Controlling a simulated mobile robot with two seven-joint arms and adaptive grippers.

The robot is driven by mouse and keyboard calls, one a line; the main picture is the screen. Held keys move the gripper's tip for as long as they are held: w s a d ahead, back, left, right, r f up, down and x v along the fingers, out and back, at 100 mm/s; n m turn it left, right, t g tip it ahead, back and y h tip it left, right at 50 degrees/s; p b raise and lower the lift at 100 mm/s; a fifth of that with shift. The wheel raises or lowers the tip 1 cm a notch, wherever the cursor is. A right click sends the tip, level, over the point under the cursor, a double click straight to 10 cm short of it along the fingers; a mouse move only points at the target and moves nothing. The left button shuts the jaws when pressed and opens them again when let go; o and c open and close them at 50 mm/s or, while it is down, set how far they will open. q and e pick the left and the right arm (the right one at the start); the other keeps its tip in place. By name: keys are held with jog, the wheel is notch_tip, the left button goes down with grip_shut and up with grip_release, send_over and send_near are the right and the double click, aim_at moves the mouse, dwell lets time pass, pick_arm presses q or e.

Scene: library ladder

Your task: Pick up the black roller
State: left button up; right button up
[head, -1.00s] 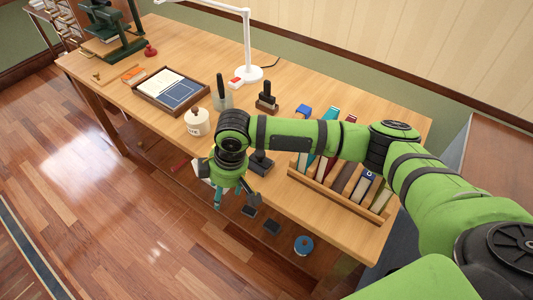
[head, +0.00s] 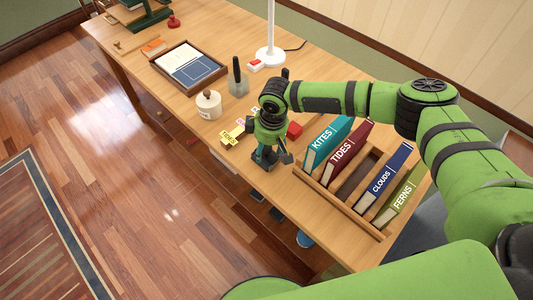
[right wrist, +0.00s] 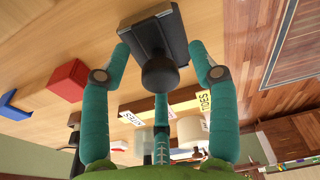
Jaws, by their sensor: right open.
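The black roller (right wrist: 165,75), a dark block with a round black knob, lies on the wooden table in the right wrist view. My right gripper (right wrist: 160,48) is open, with its teal side fingers on either side of the roller and a third finger below the knob. I cannot tell whether they touch it. In the head view my right gripper (head: 268,156) points down near the table's front edge, and it and the arm mostly hide the roller. My left gripper is not in view.
A wooden rack (head: 338,206) with several labelled books stands to the right. Yellow labelled strips (head: 231,134) and a red block (head: 294,130) lie close to the gripper. A white jar (head: 208,104), a grey pen cup (head: 238,86) and a framed tray (head: 188,69) stand farther left.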

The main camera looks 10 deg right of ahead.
grip_shut()
jog(key=shift+r, duration=0.35)
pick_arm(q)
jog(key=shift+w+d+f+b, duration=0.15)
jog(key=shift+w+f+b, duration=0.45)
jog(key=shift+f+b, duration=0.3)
pick_arm(e)
notch_tip(320, 180, up, 9)
jog(key=shift+r, duration=0.2)
